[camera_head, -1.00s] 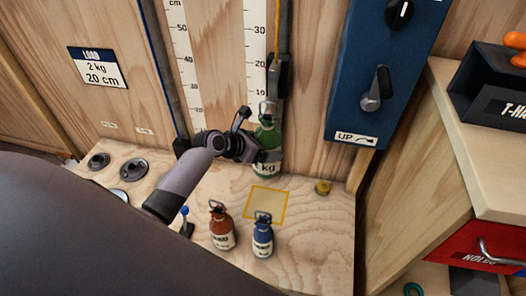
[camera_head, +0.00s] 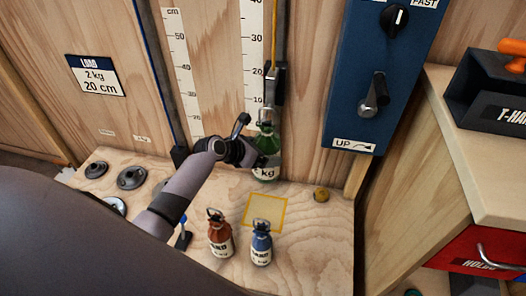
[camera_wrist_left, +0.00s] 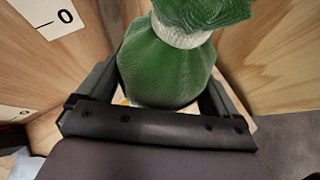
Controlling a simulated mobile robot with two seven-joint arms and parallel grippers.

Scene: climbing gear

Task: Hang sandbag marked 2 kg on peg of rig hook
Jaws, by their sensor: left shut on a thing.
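The green sandbag (camera_head: 267,146) has a white band with "kg" on it; the number in front is hidden by my gripper. My left gripper (camera_head: 256,155) is shut on this bag and holds it upright above the bench, against the rulers. In the left wrist view the green sandbag (camera_wrist_left: 165,65) fills the space between the two fingers. The rig hook (camera_head: 274,85) hangs on a yellow cord just above the bag's top loop. I cannot tell whether the loop touches the peg. My right gripper is not in view.
A red-brown sandbag (camera_head: 219,236) and a blue sandbag (camera_head: 261,245) stand on the bench (camera_head: 310,250). A yellow-outlined square (camera_head: 265,212) is empty. A blue crank panel (camera_head: 375,90) is right of the hook. A load card (camera_head: 96,76) reads 2 kg, 20 cm.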

